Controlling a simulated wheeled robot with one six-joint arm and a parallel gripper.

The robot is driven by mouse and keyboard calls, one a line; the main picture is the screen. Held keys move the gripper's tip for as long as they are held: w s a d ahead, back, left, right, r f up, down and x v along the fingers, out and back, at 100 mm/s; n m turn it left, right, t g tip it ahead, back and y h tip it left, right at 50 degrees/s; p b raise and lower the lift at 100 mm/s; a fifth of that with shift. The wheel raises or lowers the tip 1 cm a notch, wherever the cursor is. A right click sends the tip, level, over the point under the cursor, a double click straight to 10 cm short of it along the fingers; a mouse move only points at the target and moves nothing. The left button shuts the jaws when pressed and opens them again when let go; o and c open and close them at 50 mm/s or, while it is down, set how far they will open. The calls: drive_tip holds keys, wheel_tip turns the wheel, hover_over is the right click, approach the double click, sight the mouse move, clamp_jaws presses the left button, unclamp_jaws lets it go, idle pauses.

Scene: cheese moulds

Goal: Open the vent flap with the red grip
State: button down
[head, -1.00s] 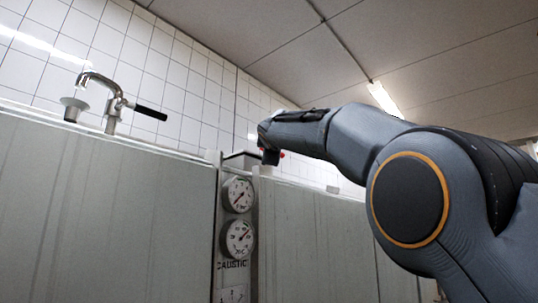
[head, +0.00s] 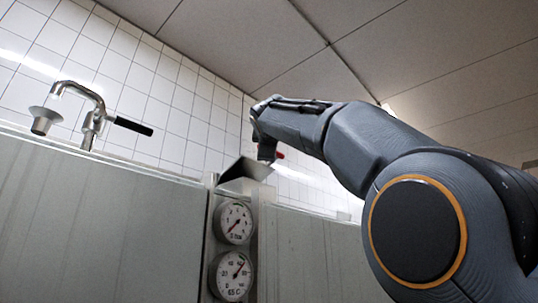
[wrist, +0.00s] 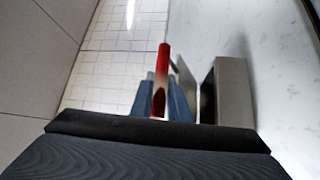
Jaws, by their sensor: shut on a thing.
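The red grip (wrist: 163,68) is a red bar standing between the two blue-grey fingers of my gripper (wrist: 161,84) in the wrist view. My gripper is shut on it. In the head view a little of the red grip (head: 281,155) shows beside my gripper (head: 266,152), above the top of the column between the tanks. How the grip joins the flap is hidden by my gripper.
A grey metal box (wrist: 234,92) stands right of the fingers in the wrist view. Two round gauges, upper (head: 233,222) and lower (head: 231,276), sit below the flap. A tap with a black handle (head: 133,126) stands at left. Tank panels (head: 95,215) flank the column.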

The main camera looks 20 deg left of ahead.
drive_tip(key=shift+d+r, duration=0.1)
drive_tip(key=shift+r, duration=0.1)
drive_tip(key=c, duration=1.7)
unclamp_jaws()
drive_tip(key=shift+d, duration=0.1)
drive_tip(key=shift+f, duration=0.1)
drive_tip(key=b+v, duration=0.6)
drive_tip(key=v, duration=0.1)
drive_tip(key=shift+s, duration=0.4)
drive_tip(key=shift+d, duration=0.1)
